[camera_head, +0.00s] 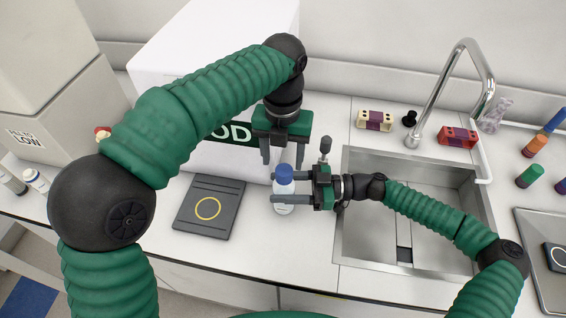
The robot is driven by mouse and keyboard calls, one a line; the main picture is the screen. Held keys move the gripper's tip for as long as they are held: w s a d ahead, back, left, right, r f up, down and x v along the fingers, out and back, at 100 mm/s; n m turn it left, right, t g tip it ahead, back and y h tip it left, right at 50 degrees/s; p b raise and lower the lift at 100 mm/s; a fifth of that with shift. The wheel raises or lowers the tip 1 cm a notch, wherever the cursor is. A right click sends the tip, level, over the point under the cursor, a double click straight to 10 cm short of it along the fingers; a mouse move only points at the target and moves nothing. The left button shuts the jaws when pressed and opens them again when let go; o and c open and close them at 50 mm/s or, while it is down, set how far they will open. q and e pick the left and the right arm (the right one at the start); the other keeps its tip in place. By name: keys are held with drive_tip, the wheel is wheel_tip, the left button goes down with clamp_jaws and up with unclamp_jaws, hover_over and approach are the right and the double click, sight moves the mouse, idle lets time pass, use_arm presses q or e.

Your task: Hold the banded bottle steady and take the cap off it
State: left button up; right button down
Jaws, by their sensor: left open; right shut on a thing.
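The bottle (284,188) stands upright on the counter, left of the sink. It has a blue cap (284,173) on top and a pale body with a label. My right gripper (284,200) comes in from the right and is shut on the bottle's body, one finger on the near side. My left gripper (283,158) points down from above, just behind and over the cap. Its fingers are apart and hold nothing. The far side of the bottle is partly hidden by the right gripper.
A dark pad (209,207) with a yellow ring lies left of the bottle. A steel sink (345,235) and faucet (486,90) are on the right. A beige rack (375,120) and a red rack (458,137) stand behind the sink. A large white box (215,40) is at the back.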

sight(285, 169)
use_arm(q)
drive_tip(key=r, duration=0.3)
drive_tip(key=shift+d+r, duration=0.1)
drive_tip(key=shift+d, duration=0.15)
wheel_tip(285, 169, down, 8)
drive_tip(key=shift+r, duration=0.1)
clamp_jaws()
drive_tip(key=shift+o, duration=0.5)
unclamp_jaws()
wheel_tip(285, 169, up, 5)
drive_tip(key=shift+f, duration=0.2)
use_arm(e)
drive_tip(key=c, duration=0.6)
unclamp_jaws()
drive_tip(key=shift+o, duration=0.2)
